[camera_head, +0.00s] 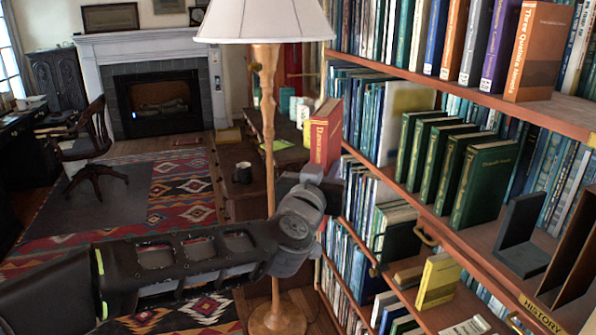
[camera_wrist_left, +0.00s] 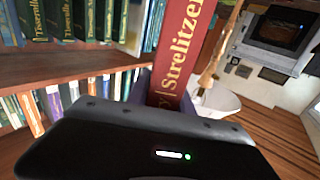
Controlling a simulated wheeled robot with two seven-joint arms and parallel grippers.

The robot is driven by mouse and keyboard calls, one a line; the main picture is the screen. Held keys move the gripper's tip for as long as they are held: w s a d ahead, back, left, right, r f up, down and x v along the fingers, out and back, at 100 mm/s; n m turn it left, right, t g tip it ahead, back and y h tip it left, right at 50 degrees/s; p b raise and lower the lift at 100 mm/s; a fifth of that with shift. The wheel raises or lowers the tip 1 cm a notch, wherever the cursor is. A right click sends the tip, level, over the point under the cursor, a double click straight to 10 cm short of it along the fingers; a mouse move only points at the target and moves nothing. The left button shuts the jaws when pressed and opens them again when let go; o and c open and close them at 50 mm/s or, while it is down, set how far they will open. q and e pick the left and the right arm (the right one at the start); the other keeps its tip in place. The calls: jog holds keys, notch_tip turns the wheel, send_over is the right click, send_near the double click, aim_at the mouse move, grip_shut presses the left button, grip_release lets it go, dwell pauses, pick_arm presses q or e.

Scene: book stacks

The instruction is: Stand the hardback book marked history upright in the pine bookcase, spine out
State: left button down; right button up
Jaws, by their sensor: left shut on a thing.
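A red hardback book (camera_head: 326,133) stands upright in my left gripper (camera_head: 326,175), in front of the pine bookcase's (camera_head: 468,95) left end. In the left wrist view the red book (camera_wrist_left: 182,50) shows a spine ending in "y | Strelitzer"; the rest of the word is hidden by the gripper. The left gripper (camera_wrist_left: 166,92) is shut on the book's lower part. The book is outside the bookcase. The shelf labelled HISTORY (camera_head: 540,316) is at the lower right. My right gripper is not in view.
Several green books (camera_head: 483,185) stand on the HISTORY shelf, with a black bookend (camera_head: 520,235) to their right and a gap between. A floor lamp (camera_head: 267,120) stands close behind my left arm. An upper shelf with books overhangs.

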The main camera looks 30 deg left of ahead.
pick_arm(q)
jog(key=w+d+f+m+h, duration=0.1)
jog(key=d+f, duration=0.2)
jog(key=f, duration=0.7)
jog(key=w+d+f+m+h, duration=0.1)
jog(key=d+f, duration=0.3)
jog(key=f, duration=0.6)
jog(key=w+d+f+m+h, duration=0.1)
jog(key=d+f, duration=0.3)
jog(key=f, duration=0.6)
jog(key=shift+w+d+f+t+h, duration=0.2)
jog(key=shift+w+t+h, duration=0.1)
jog(key=shift+w+h, duration=0.5)
